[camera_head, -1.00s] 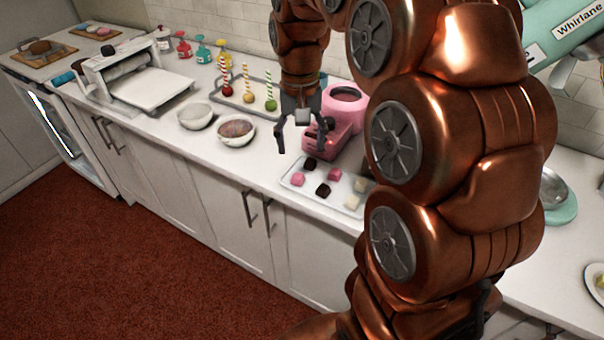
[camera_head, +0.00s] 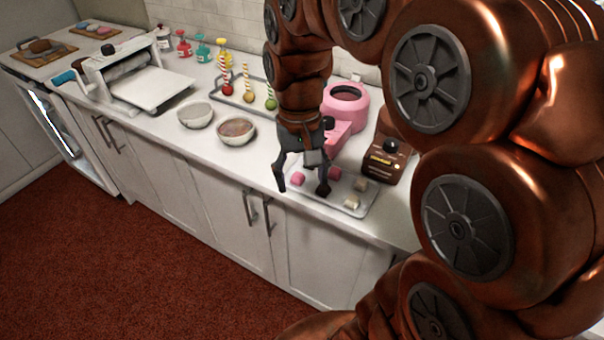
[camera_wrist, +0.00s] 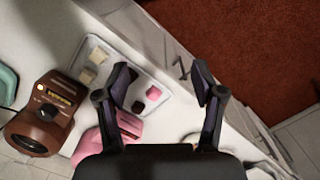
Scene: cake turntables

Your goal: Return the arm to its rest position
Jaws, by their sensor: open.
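My copper-coloured arm fills the right side of the head view and bends over the counter. My gripper (camera_head: 300,188) hangs downward near the counter's front edge, over the left part of a tray of small sweets. In the wrist view the two dark fingers of my gripper (camera_wrist: 164,85) are spread apart with nothing between them. The gripper hides part of the tray and some sweets in the head view.
The tray (camera_head: 368,199) holds pink, white and dark pieces. A brown machine (camera_head: 385,163) and a pink machine (camera_head: 346,100) stand behind it. Two bowls (camera_head: 236,130), a stand with striped sticks (camera_head: 214,96) and a white sheeter (camera_head: 155,90) are left. Red floor is clear.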

